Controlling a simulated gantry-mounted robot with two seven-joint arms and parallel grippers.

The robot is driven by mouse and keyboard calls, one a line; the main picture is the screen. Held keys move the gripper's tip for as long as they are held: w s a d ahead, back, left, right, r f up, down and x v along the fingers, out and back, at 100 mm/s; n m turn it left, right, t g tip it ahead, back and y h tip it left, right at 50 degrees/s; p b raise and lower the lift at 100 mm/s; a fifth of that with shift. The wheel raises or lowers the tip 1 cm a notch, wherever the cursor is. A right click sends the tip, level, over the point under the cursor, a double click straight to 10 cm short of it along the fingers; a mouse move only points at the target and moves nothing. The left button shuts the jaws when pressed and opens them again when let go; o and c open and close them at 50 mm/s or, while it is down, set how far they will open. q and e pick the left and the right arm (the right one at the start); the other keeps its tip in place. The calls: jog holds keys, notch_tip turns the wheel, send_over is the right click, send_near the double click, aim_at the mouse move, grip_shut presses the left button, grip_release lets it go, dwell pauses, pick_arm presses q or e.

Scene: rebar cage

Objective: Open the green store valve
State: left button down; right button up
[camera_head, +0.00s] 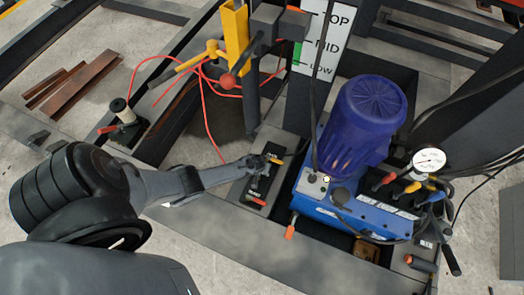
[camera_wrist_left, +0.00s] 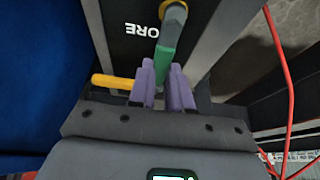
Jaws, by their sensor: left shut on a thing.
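The green store valve handle (camera_wrist_left: 164,62) shows in the left wrist view, reaching from a round grey-brown pivot (camera_wrist_left: 173,16) down between my purple fingers. The dark plate (camera_wrist_left: 122,35) beside it carries white letters, of which "ORE" is readable. My left gripper (camera_wrist_left: 164,90) is shut on the green handle. In the head view, my left gripper (camera_head: 262,166) is over a small dark valve panel left of the blue pump unit. The green handle is hidden there by the gripper. My right gripper is in neither view.
A yellow lever (camera_wrist_left: 112,82) lies close left of my fingers. A red-tipped lever (camera_head: 256,200) is just below the gripper in the head view. The blue pump unit (camera_head: 335,208) with its motor (camera_head: 365,120) stands right. Red hoses (camera_head: 205,115) hang left.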

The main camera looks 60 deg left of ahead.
aim_at(258, 175)
pick_arm(q)
jog(key=shift+s+a+f, duration=0.1)
jog(key=shift+s, duration=0.1)
jog(key=c, duration=1)
grip_release()
jog(key=shift+w, duration=0.2)
jog(key=shift+c, duration=0.2)
jog(key=p+v, duration=0.7)
jog(key=v, duration=0.4)
jog(key=shift+p, duration=0.35)
